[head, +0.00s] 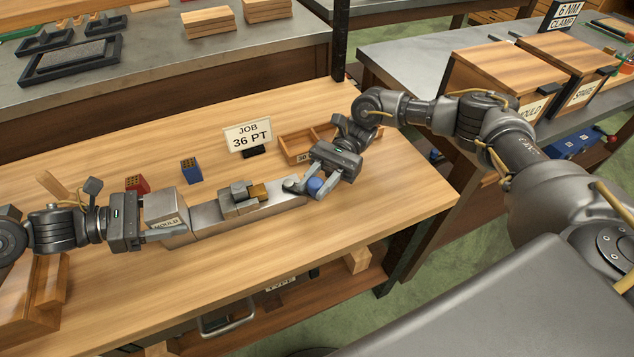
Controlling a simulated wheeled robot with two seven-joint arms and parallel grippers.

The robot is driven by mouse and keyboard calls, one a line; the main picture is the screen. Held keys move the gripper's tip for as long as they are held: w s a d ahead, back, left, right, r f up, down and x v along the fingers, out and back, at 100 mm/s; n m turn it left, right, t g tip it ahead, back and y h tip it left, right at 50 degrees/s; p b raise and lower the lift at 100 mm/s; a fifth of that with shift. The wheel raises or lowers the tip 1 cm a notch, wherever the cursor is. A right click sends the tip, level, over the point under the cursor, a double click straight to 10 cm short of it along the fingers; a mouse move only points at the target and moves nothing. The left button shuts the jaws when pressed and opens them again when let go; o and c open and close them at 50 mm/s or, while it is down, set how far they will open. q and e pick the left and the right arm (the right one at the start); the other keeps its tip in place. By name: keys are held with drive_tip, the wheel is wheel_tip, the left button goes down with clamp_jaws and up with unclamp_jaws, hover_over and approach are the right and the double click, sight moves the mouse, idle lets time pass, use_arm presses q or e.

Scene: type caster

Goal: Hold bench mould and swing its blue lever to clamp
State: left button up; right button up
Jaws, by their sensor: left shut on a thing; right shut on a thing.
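The bench mould (210,222) is a long grey metal body lying on the wooden bench, with a block labelled MOULD at its left end. My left gripper (166,218) is shut on that end block, one finger along its near side. A small metal piece and a brassy block (258,191) sit on the mould's middle. The lever's blue knob (315,186) is at the mould's right end. My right gripper (314,186) is shut on the knob, which shows between its fingers. The lever's arm is partly hidden by the fingers.
A JOB 36 PT sign (248,134) stands behind the mould, with a wooden tray (294,147) to its right. A blue block (191,170) and a red block (137,184) stand behind the mould's left part. Bare bench (290,240) lies in front.

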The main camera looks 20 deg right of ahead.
drive_tip(key=shift+a, duration=0.1)
idle(0.7)
drive_tip(key=o, duration=0.9)
drive_tip(key=shift+w+f, duration=0.1)
drive_tip(key=v, duration=1.2)
